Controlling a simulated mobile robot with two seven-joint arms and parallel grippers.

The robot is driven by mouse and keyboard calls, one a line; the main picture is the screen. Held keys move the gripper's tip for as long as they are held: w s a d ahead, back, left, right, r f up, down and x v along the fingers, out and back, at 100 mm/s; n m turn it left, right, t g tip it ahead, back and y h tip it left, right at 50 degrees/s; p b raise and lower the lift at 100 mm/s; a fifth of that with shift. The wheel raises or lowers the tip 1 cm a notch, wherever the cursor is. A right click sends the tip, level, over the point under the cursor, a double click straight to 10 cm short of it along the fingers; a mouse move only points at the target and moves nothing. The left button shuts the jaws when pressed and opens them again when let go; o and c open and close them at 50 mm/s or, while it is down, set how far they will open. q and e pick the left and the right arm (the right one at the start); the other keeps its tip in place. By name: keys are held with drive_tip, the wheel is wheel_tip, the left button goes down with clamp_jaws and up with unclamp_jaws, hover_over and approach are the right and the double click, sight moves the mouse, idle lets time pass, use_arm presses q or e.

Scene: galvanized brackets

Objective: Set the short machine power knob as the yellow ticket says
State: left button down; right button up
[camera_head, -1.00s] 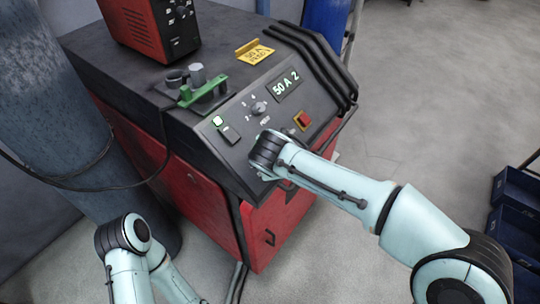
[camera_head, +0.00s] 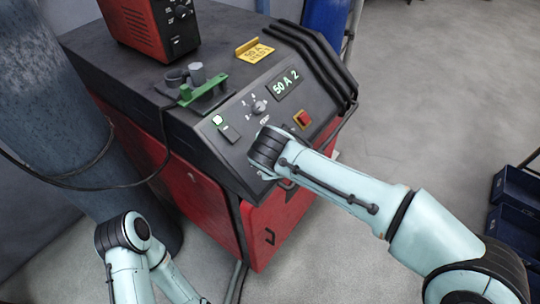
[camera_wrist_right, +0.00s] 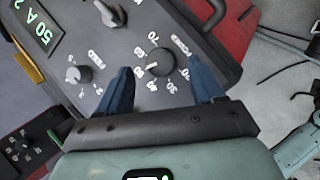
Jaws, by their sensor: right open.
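The power knob (camera_wrist_right: 160,61) is a dark round knob inside a ring of numbers in the right wrist view. Its white mark points left in that view; the exact number is hard to read. My right gripper (camera_wrist_right: 161,66) is open, its blue fingers apart, one on each side of the knob in the picture; contact cannot be told. In the head view my right wrist hides this knob. The yellow ticket (camera_head: 255,52) stands on the machine top and reads 50 A, with a blurred second line. The display (camera_head: 287,84) reads 50 A 2. My left gripper is out of view.
The field knob (camera_wrist_right: 77,74) sits beside the power knob. A green clamp (camera_head: 205,92) and a red box (camera_head: 150,25) are on top. Blue bins (camera_head: 515,195) stand right.

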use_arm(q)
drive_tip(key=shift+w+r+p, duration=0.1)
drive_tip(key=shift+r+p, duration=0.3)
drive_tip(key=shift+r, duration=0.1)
use_arm(e)
drive_tip(key=v, duration=1)
drive_tip(key=shift+s+r, duration=0.25)
